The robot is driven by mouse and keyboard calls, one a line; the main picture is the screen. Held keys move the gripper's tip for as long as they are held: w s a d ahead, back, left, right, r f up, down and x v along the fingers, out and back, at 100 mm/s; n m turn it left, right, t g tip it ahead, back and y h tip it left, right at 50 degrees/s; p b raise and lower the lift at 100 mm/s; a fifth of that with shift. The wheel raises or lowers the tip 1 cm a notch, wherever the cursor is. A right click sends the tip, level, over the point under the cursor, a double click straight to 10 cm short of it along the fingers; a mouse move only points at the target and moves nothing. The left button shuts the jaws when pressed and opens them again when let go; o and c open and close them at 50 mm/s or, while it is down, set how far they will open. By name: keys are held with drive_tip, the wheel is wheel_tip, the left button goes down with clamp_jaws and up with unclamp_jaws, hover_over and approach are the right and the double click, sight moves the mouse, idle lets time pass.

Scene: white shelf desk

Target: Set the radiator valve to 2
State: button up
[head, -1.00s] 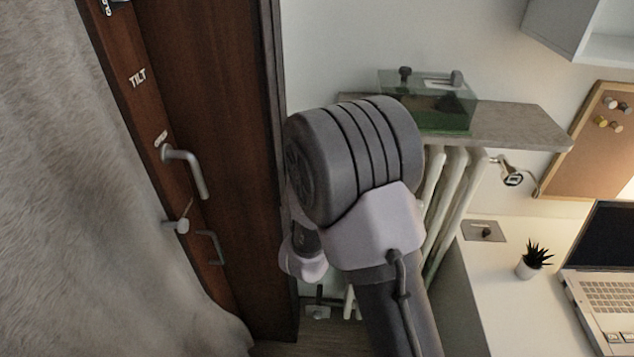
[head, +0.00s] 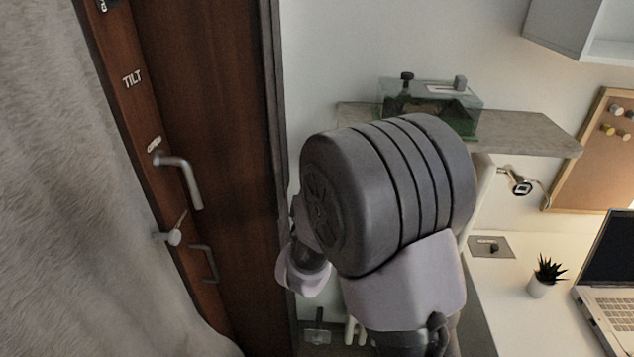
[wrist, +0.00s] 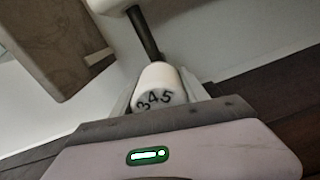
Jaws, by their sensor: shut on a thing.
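The radiator valve is a white round knob (wrist: 157,84) in the wrist view, with the dark numbers 3, 4 and 5 on the side facing me. The 2 and any pointer mark are not visible. My gripper (wrist: 160,92) is shut on the knob, with a finger on either side of it. A dark stem joins the knob to a white fitting (wrist: 110,4) at the top of the wrist view. In the head view my arm hides the valve and my gripper. A bit of the white radiator (head: 484,185) shows below the stone shelf.
The stone shelf (head: 535,142) bears a glass tank (head: 430,108) above my arm. A brown door (head: 215,130) with a handle (head: 183,178) stands to the left. On the right are a desk (head: 515,290), a small plant (head: 545,275) and a laptop (head: 605,270).

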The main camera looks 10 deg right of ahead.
drive_tip(key=o, duration=1.4)
drive_tip(key=shift+c, duration=0.2)
drive_tip(key=shift+s, duration=0.1)
drive_tip(key=p+v, duration=0.8)
drive_tip(key=v, duration=0.3)
drive_tip(key=shift+s, duration=0.35)
drive_tip(key=shift+a, duration=0.15)
